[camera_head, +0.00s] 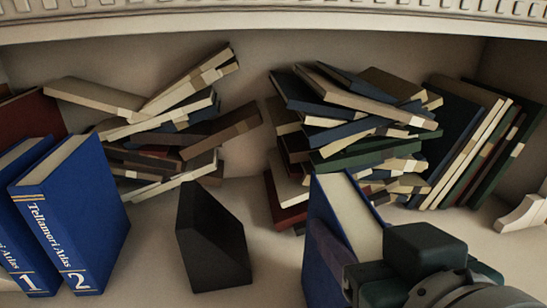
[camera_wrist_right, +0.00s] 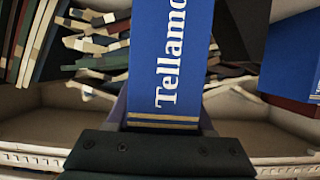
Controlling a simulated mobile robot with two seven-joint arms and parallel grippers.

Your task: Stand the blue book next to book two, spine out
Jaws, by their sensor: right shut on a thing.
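My right gripper (camera_head: 345,256) is shut on the blue book (camera_head: 318,205), right of the middle in the head view. The book is upright and slightly tilted, with its pale page edges on top. In the right wrist view the gripper (camera_wrist_right: 163,122) grips the blue book (camera_wrist_right: 178,55), whose spine with white "Tellamo" lettering and gold bands faces the wrist camera. Whether its base touches the shelf is hidden. Book two (camera_head: 80,210), blue with a "2" on its spine, stands at the left, spine out, beside book one (camera_head: 22,225). My left gripper is not in view.
A black bookend (camera_head: 212,245) stands between book two and the held book. Bare shelf (camera_head: 150,235) lies between book two and the bookend. Two messy book piles (camera_head: 180,125) (camera_head: 340,120) lie behind. Leaning books (camera_head: 470,140) and a white bookend (camera_head: 522,215) are at the right.

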